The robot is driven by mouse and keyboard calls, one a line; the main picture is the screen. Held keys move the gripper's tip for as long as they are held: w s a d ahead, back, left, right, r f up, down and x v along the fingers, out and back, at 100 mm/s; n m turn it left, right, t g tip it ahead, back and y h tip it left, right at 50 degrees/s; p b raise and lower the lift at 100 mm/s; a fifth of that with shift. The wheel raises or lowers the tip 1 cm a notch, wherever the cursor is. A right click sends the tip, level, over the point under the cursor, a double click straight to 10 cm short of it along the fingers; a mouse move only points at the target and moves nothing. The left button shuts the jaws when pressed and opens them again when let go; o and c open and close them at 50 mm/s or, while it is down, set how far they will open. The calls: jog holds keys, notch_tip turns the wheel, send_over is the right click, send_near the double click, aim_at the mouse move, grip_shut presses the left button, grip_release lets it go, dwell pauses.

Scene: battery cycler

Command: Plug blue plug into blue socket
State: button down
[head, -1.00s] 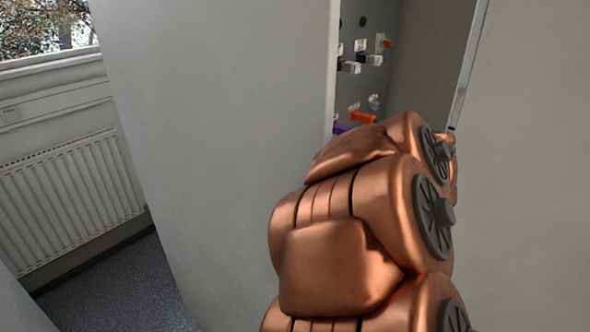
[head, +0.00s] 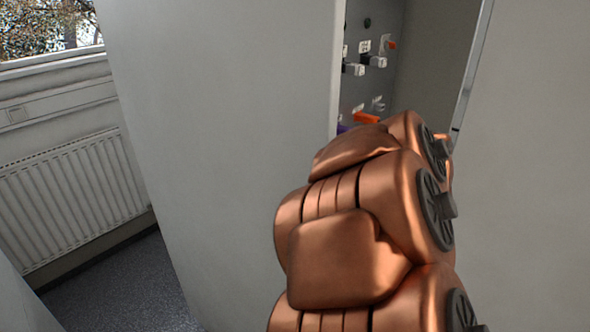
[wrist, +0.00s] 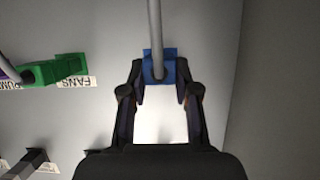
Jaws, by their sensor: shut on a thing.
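The blue plug (wrist: 168,70) is in the wrist view at top centre, with a grey cable (wrist: 155,30) running up from it. My gripper (wrist: 160,80) is shut on the blue plug, with one dark finger on each side of it. A pale panel surface lies behind the plug. I cannot make out a blue socket, and whether the plug touches the panel cannot be told. In the head view my copper-coloured arm hides the gripper and the plug.
A green plug (wrist: 52,70) sits left of my gripper, beside a "FANS" label (wrist: 76,82). A dark plug (wrist: 28,162) is at lower left. In the head view the panel (head: 362,85) stands in a narrow recess between a pale wall (head: 220,130) and a metal edge (head: 472,75).

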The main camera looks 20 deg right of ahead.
jog(key=shift+w, duration=0.1)
jog(key=c, duration=0.8)
grip_release()
jog(key=shift+o, duration=0.2)
jog(key=v, duration=1.2)
jog(key=shift+a, duration=0.1)
